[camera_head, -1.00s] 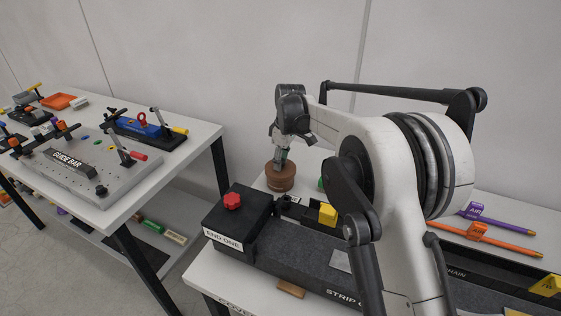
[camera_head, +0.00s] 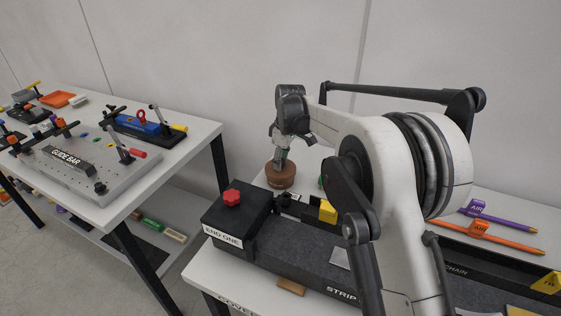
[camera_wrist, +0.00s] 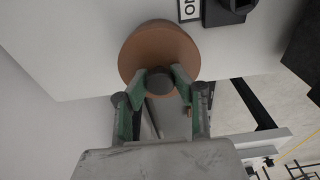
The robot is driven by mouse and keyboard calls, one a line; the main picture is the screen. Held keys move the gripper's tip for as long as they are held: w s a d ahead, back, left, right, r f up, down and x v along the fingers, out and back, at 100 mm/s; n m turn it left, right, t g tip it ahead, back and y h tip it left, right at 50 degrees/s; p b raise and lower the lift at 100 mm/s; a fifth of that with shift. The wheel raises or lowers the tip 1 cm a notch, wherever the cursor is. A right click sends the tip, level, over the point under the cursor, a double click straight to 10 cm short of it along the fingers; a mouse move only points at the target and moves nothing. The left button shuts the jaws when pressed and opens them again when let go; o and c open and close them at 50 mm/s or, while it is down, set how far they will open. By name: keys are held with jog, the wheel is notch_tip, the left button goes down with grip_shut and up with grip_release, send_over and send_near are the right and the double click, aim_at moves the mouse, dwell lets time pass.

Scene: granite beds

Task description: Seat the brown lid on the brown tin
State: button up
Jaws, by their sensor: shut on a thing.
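The brown lid (camera_wrist: 155,45) is a round brown disc with a dark knob (camera_wrist: 160,81) in the wrist view. My gripper (camera_wrist: 158,88) is shut on that knob with its green-sided fingers on either side. In the head view my gripper (camera_head: 281,163) points down onto a brown round body (camera_head: 280,178) behind the black end block. The lid and the brown tin look like one brown shape there. I cannot tell whether a gap lies between them, and the lid hides any tin below it in the wrist view.
A black end block (camera_head: 238,212) with a red knob (camera_head: 231,197) stands just in front of the brown shape. A yellow block (camera_head: 327,211) is to its right. My arm covers much of the right bench. Another table (camera_head: 150,190) with fixtures stands at left.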

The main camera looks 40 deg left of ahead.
aim_at(284, 161)
jog(key=o, duration=1.1)
jog(key=r, duration=0.4)
jog(key=d+r, duration=0.1)
jog(key=r, duration=0.6)
jog(key=shift+w+d+r, duration=0.15)
jog(key=shift+d+r, duration=0.05)
jog(key=shift+r, duration=0.2)
jog(key=shift+d, duration=0.1)
